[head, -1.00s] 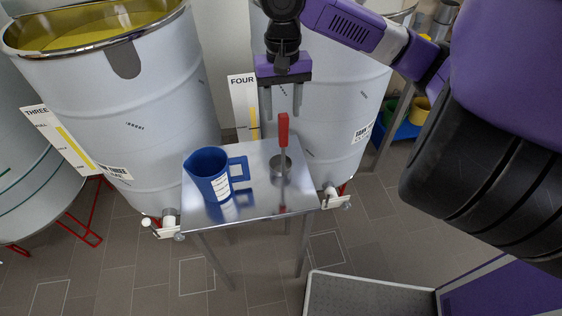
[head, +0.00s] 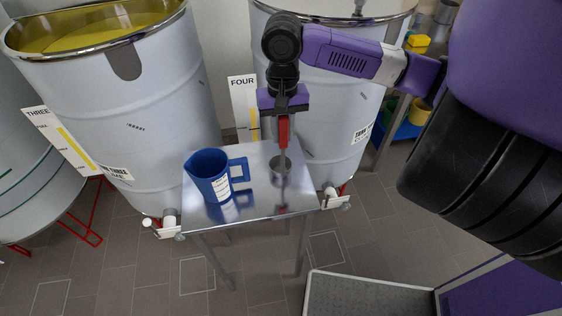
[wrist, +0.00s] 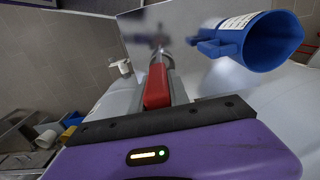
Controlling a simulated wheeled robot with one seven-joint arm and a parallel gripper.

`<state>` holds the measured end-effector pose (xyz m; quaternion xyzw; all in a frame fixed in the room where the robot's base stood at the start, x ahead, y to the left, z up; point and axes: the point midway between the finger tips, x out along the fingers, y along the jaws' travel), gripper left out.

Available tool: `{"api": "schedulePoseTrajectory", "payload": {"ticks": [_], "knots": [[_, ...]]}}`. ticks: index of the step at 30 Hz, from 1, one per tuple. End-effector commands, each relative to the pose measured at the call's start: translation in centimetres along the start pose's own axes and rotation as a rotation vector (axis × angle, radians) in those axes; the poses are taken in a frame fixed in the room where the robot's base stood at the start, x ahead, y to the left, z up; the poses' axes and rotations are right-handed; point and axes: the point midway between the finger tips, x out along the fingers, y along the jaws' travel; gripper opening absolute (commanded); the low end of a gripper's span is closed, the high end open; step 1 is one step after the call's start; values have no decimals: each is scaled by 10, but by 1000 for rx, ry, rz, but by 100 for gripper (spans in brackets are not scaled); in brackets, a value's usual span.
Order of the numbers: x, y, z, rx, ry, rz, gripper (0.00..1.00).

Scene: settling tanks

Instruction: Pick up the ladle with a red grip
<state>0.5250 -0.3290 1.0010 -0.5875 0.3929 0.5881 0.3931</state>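The ladle stands upright on the metal table (head: 250,195), its red grip (head: 284,131) at the top and its steel bowl (head: 281,168) low at the tabletop. In the wrist view the red grip (wrist: 157,87) lies in the middle, between my fingers. My gripper (head: 284,118) is above the table, pointing down, with its fingers drawn in close around the red grip. It looks shut on the grip. The fingers partly hide the top of the grip.
A blue jug (head: 209,177) stands on the table left of the ladle; its handle faces the ladle. Large pale tanks (head: 160,100) stand behind and to the left. A grey platform (head: 370,295) is on the floor at the front.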

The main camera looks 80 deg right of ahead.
Motion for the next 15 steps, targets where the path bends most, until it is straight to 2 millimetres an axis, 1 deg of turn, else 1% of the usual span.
{"api": "schedulePoseTrajectory", "payload": {"ticks": [1, 3, 15], "knots": [[0, 0, 0, 0, 0, 0, 10], [0, 0, 0, 0, 0, 0, 0], [-3, 0, 0, 0, 1, 0, 0]]}}
